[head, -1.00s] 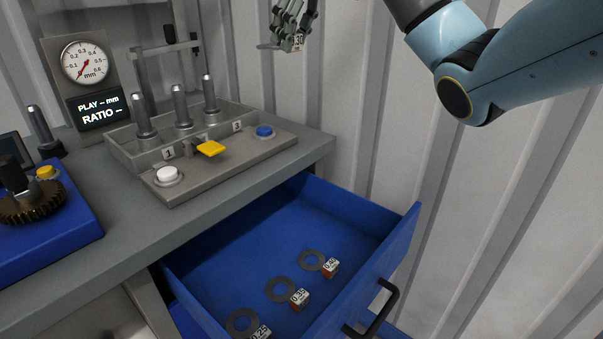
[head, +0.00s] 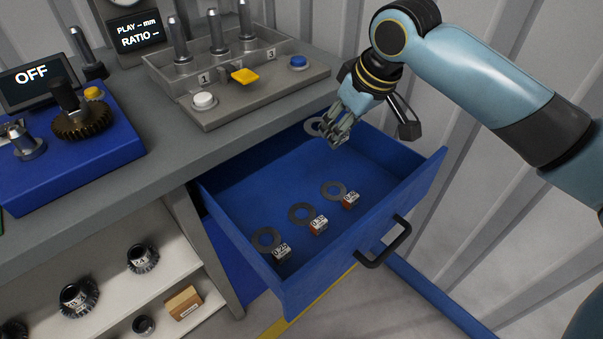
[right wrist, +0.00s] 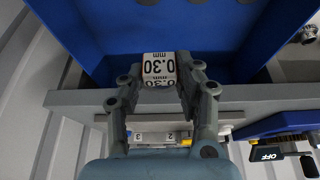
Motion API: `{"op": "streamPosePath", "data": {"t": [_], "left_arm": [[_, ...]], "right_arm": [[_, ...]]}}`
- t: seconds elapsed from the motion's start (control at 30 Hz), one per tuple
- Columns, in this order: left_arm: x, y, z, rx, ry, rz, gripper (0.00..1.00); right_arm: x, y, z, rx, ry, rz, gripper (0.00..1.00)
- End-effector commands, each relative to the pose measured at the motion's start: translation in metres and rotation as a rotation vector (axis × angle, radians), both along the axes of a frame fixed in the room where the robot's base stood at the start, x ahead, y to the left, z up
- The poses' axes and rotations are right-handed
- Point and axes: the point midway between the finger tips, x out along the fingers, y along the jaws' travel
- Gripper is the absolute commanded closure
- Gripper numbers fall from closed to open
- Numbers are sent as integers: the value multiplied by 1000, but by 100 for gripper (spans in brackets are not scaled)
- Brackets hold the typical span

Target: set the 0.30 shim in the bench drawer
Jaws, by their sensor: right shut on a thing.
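My right gripper (head: 338,134) is shut on the 0.30 shim (head: 313,127), whose grey ring sticks out left of the fingers in the head view. In the right wrist view its white tag (right wrist: 159,68) reads 0.30 mm between the fingertips (right wrist: 158,86). The blue bench drawer (head: 340,243) is pulled open. The gripper is above the drawer's back right part, near the bench edge. It appears apart from the drawer floor, though the exact height is hard to tell. My left gripper is not in view.
Three tagged ring shims (head: 302,214) lie in a row along the drawer's front. The drawer floor behind them is bare. The bench top (head: 175,150) overhangs the drawer's back and carries a grey fixture (head: 255,88) with pegs and buttons. A shelf with gears is below left.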

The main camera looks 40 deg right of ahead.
Motion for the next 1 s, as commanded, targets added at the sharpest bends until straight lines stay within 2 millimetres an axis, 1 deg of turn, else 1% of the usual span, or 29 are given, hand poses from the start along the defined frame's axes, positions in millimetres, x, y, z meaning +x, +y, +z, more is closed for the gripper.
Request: {"op": "streamPosePath", "data": {"t": [0.03, 0.1, 0.2, 0.23, 0.33, 0.37, 0.47, 0.6, 0.73, 0.87, 1.0], "left_arm": [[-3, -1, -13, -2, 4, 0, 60], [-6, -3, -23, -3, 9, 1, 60], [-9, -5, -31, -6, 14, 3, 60], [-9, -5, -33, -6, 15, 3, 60], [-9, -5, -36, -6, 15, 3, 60], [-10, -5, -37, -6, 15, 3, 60], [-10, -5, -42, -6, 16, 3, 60], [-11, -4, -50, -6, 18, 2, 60], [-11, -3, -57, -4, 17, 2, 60], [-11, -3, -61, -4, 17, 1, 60], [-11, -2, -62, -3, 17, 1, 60]], "right_arm": [[-15, 3, -25, 1, 6, 2, 96], [-28, 6, -44, 3, 3, 2, 96], [-40, 9, -62, 5, 1, 2, 96], [-42, 10, -64, 6, 1, 4, 96], [-41, 10, -72, 6, -3, 1, 96], [-37, 10, -75, 7, -3, 1, 96], [-17, 9, -87, 10, -4, 0, 96], [19, 7, -109, 9, -2, -1, 96], [48, 5, -126, 9, -1, 2, 96], [64, 3, -136, 7, -1, 2, 96], [70, 3, -140, 6, -1, 4, 96]]}}
